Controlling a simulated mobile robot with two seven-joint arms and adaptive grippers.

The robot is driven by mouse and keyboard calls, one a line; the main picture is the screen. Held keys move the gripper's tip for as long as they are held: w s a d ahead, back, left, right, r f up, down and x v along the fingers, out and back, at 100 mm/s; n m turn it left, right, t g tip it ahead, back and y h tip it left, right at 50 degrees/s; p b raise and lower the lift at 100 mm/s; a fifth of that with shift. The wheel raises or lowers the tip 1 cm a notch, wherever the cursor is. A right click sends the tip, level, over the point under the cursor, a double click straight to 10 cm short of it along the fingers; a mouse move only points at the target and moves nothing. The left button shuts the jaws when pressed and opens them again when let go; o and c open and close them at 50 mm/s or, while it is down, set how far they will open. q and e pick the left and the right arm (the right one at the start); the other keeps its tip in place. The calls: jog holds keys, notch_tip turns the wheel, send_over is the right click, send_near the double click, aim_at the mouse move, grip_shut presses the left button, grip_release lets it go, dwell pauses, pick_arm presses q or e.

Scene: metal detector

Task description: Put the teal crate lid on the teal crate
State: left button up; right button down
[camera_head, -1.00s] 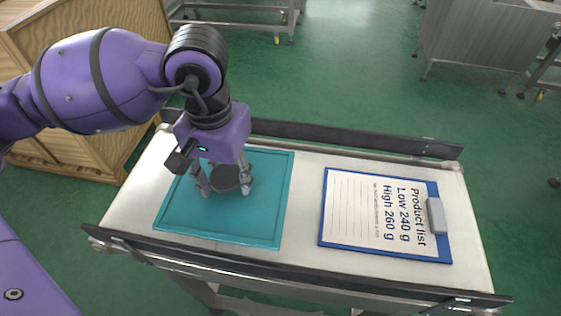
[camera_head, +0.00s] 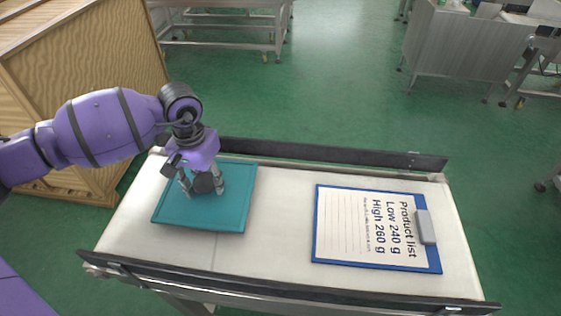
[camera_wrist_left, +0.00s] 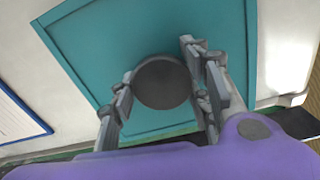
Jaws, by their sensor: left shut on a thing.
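The teal crate lid (camera_head: 236,195) is a flat teal panel with a raised rim and a round dark knob (camera_head: 203,184). It is over the left part of the conveyor; I cannot tell whether it touches the belt. My left gripper (camera_head: 202,187) points down at the lid and is shut on the knob. In the left wrist view the lid (camera_wrist_left: 90,48) fills the middle, and the knob (camera_wrist_left: 160,83) sits between the fingers of my gripper (camera_wrist_left: 164,92). The teal crate is not seen in either view. My right gripper is not in view.
The pale conveyor belt (camera_head: 277,240) has dark side rails (camera_head: 320,150). A blue clipboard (camera_head: 316,238) with a product list lies on its right part. A large wooden crate (camera_head: 90,90) stands at the left. Green floor is open behind, with metal tables (camera_head: 225,22) farther back.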

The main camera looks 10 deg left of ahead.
aim_at(208, 190)
pick_arm(q)
notch_tip(208, 190, down, 3)
jog(key=shift+r, duration=0.15)
jog(key=shift+s, duration=0.1)
jog(key=o, duration=1.3)
